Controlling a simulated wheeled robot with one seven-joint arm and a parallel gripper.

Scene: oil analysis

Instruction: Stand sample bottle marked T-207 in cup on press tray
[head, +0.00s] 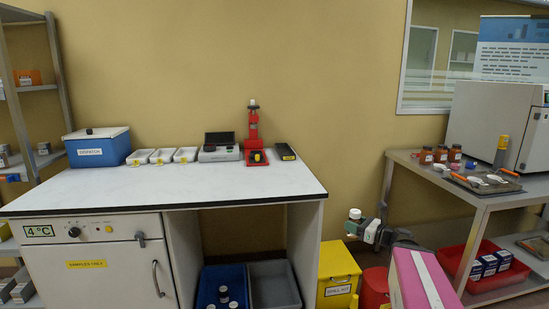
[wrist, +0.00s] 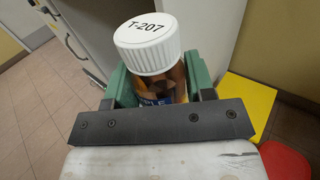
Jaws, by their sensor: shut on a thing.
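My gripper (head: 368,230) is shut on the sample bottle (wrist: 160,88). It holds the bottle upright or nearly so, in the open space right of the workbench. In the wrist view the bottle is amber, with a white cap (wrist: 147,44) marked T-207 and a partly hidden blue label, between green jaw pads. In the head view its white cap (head: 355,213) shows above the jaws. A red press (head: 253,128) stands at the back of the bench. Its red tray (head: 247,159) carries a small dark cup-like item (head: 257,156); its inside cannot be made out.
The white bench (head: 150,184) is clear in front. A blue box (head: 98,148), white trays (head: 161,156), a grey device (head: 220,149) and a black device (head: 286,152) line its back. A yellow bin (head: 337,277) stands below. A side table (head: 400,157) is at right.

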